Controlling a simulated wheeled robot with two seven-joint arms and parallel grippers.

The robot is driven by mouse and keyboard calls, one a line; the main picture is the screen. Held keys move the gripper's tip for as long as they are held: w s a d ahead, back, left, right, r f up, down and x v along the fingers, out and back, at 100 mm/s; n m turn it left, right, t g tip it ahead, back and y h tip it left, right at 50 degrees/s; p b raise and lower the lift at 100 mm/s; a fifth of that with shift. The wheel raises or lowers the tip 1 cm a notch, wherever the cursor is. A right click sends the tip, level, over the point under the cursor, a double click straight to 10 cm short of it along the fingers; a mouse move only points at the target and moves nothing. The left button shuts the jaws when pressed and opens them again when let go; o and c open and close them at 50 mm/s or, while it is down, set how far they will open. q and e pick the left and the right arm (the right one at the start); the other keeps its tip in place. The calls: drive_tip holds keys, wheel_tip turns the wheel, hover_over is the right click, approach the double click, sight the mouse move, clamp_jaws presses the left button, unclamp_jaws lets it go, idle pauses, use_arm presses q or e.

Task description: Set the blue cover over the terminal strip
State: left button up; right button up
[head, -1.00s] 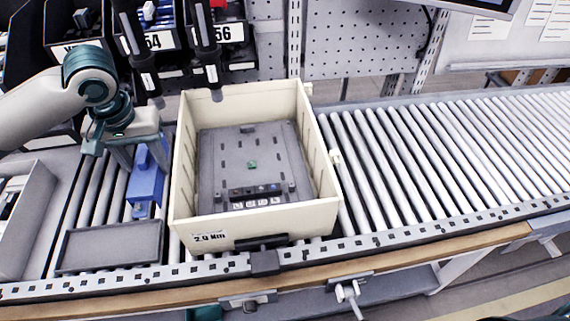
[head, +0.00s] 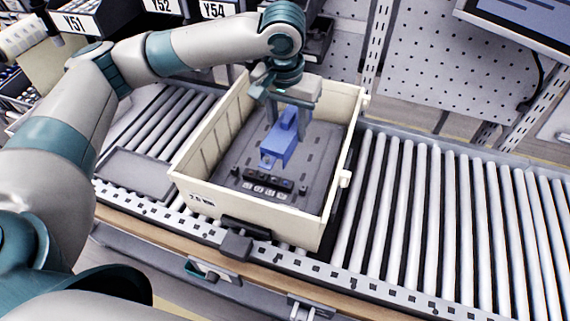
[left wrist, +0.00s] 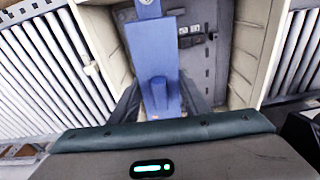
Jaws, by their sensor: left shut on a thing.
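The blue cover (head: 279,150), a long block with a raised grip, hangs from my left gripper (head: 289,115) inside the cream crate (head: 205,203). My left gripper is shut on its grip. The cover is above the grey plate (head: 318,150), just behind the terminal strip (head: 266,184) near the plate's front edge. A gap or contact beneath the cover cannot be told. In the left wrist view the cover (left wrist: 155,60) runs up the middle, with the strip (left wrist: 190,36) beside it on the right. My right gripper is not in view.
The crate's walls stand close around the gripper. An empty dark tray (head: 138,172) lies left of the crate on the roller conveyor (head: 450,220). The rollers to the right are clear. Parts bins (head: 90,18) and a perforated panel (head: 425,70) stand behind.

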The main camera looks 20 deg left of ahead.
use_arm(q)
drive_tip(key=shift+d, duration=0.1)
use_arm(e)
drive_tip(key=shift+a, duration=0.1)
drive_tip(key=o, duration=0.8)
use_arm(q)
drive_tip(key=shift+w+f+m, duration=0.1)
drive_tip(key=shift+f+m, duration=0.15)
drive_tip(key=shift+m, duration=0.05)
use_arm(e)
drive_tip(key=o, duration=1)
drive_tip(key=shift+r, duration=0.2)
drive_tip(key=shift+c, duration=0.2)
use_arm(q)
drive_tip(key=a+f+m+p, duration=0.2)
drive_tip(key=f+m, duration=0.3)
drive_tip(key=a+f+m+g+h+p, duration=0.1)
drive_tip(key=a+f+m+p, duration=0.1)
drive_tip(key=f+m, duration=0.3)
drive_tip(key=a+f+m+p, duration=0.2)
drive_tip(key=f+m, duration=0.3)
drive_tip(key=shift+w+f, duration=0.15)
drive_tip(key=shift+w, duration=0.15)
drive_tip(key=shift+s+a+f+m, duration=0.1)
drive_tip(key=shift+a+f+m, duration=0.25)
drive_tip(key=shift+f+m, duration=0.35)
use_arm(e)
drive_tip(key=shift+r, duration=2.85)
